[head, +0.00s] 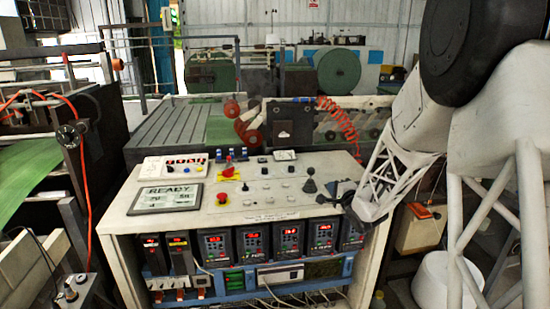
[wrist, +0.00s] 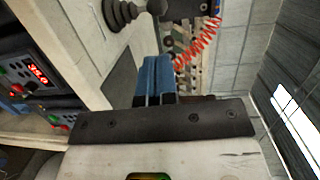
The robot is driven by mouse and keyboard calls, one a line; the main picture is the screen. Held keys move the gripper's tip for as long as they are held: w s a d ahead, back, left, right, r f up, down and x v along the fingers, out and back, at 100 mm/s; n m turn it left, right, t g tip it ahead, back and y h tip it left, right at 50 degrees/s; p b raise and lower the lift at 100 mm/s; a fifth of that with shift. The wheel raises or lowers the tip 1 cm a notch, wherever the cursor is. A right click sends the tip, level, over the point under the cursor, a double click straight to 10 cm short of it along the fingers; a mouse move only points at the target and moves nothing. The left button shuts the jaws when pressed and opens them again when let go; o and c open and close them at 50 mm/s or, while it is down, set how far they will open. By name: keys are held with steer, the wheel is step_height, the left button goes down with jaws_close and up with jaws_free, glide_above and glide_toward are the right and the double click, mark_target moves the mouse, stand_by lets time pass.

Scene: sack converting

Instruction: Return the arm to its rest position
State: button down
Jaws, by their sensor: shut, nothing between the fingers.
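My arm comes in from the right in the head view and slopes down to the right edge of the control console (head: 135,205). My gripper (head: 346,192) is at that edge, close to the black joystick (head: 309,184); I cannot tell whether it touches the console. In the wrist view my gripper (wrist: 155,64) shows as two blue fingers shut together with nothing between them. The joystick (wrist: 122,12) is above and left of the fingers there, apart from them.
The console top carries a READY display (head: 168,198), a red stop button (head: 222,198) and several knobs. Drive units with red digits (head: 286,240) sit below. A coiled red hose (head: 340,122) hangs behind. A white bin (head: 440,285) stands on the floor at right.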

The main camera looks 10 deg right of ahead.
steer(key=s+a+r+n+g+h, duration=0.2)
steer(key=s+a+r+n+g, duration=0.15)
steer(key=s, duration=0.45)
steer(key=s+a+r+n+g+h, duration=0.3)
steer(key=s+r, duration=0.2)
steer(key=s, duration=0.4)
steer(key=s+a+n+g+y, duration=0.1)
steer(key=s+a+n+g, duration=0.3)
steer(key=s, duration=1)
steer(key=s+a+n+g, duration=0.3)
steer(key=s+a+n, duration=0.2)
steer(key=s, duration=1)
steer(key=shift+r+g+y, duration=0.15)
steer(key=shift+g+y, duration=0.2)
steer(key=shift+y, duration=0.05)
stand_by(1.9)
